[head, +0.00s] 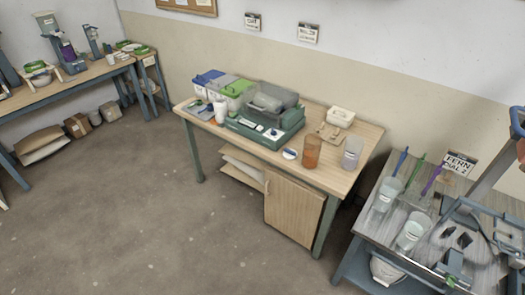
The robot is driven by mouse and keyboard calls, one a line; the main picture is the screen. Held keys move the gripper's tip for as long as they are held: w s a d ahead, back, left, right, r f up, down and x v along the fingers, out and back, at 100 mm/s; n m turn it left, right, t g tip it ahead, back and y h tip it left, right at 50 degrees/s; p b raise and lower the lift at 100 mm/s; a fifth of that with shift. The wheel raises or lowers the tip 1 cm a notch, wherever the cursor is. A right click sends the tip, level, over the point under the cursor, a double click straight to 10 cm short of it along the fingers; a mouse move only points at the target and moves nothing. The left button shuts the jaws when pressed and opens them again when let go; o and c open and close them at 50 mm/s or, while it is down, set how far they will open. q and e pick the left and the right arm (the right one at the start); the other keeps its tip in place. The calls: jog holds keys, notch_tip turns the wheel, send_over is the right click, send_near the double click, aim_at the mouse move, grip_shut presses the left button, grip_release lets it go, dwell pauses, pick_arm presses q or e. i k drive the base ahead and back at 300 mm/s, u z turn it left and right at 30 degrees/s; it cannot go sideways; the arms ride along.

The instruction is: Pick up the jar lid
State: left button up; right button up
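A small round white-and-blue piece (290,153) lies flat on the middle wooden table, just left of an amber jar or cup (312,152). It looks like a jar lid, but it is too small to be sure. A pale translucent jar or cup (351,153) stands right of the amber one. Neither of my grippers can be made out in the head view.
The middle wooden table (355,180) also holds a green-and-grey machine (268,113), colored bins (238,92) and a white box (340,117). A crowded grey table (365,222) stands at right, a workbench (75,82) at left. The floor in front is clear.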

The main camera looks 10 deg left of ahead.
aim_at(289, 154)
jog(key=u, duration=0.95)
jog(key=i, duration=1.9)
jog(key=z, duration=0.8)
